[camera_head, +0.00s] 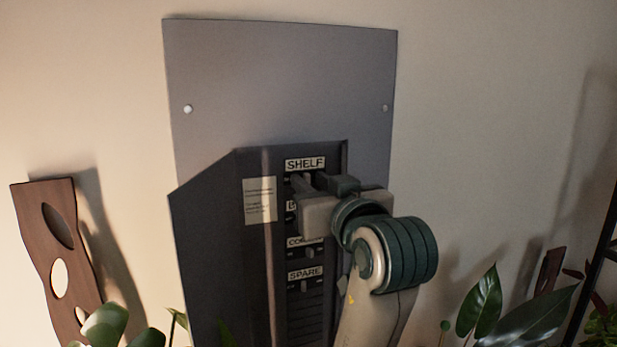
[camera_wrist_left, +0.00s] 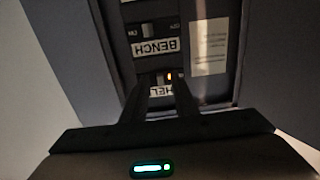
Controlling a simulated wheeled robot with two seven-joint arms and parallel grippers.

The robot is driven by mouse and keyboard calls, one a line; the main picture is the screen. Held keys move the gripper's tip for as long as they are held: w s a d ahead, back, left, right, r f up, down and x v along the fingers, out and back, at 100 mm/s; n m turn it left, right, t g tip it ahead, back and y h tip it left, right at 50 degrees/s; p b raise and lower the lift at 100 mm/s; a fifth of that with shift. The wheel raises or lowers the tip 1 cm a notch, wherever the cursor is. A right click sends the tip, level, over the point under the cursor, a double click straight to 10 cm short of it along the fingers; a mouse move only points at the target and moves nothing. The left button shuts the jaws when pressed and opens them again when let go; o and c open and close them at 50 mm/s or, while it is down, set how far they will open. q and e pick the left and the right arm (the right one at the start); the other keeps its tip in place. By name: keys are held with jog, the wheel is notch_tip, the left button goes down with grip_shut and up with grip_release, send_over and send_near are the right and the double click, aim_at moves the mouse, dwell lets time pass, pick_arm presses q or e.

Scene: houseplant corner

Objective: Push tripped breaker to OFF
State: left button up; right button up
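The grey breaker panel is on the wall, its dark cover (camera_head: 218,255) swung open to the left. Its breakers stand in a column, labelled SHELF (camera_head: 305,164), a partly hidden one starting with B, one starting with CO, and SPARE (camera_head: 306,274). In the left wrist view the labels are upside down, and BENCH (camera_wrist_left: 155,47) reads clearly. An orange mark (camera_wrist_left: 169,76) shows in the SHELF row. My left gripper (camera_head: 322,184) is at that row, and its fingers (camera_wrist_left: 166,88) stand a little apart with the SHELF label between them. They hide most of the SHELF switch, and contact cannot be told.
A paper notice (camera_head: 260,201) is on the panel left of the breakers. A wooden board with holes (camera_head: 62,285) leans at the left. Leafy plants (camera_head: 483,302) fill the lower right, and leaves show at the lower left. A dark frame (camera_head: 597,250) stands at the right edge.

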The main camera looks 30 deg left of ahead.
pick_arm(q)
jog(key=shift+s+d+r, duration=0.1)
jog(key=shift+s, duration=0.05)
grip_shut()
jog(key=shift+s+a+m+t+h, duration=0.2)
jog(key=shift+m+t+h, duration=0.45)
jog(key=shift+t+h, duration=0.1)
jog(key=shift+s+a+m+t+h, duration=0.15)
jog(key=shift+a+m+t+h, duration=0.05)
jog(key=shift+m+t+h, duration=0.5)
grip_release()
jog(key=shift+w, duration=0.1)
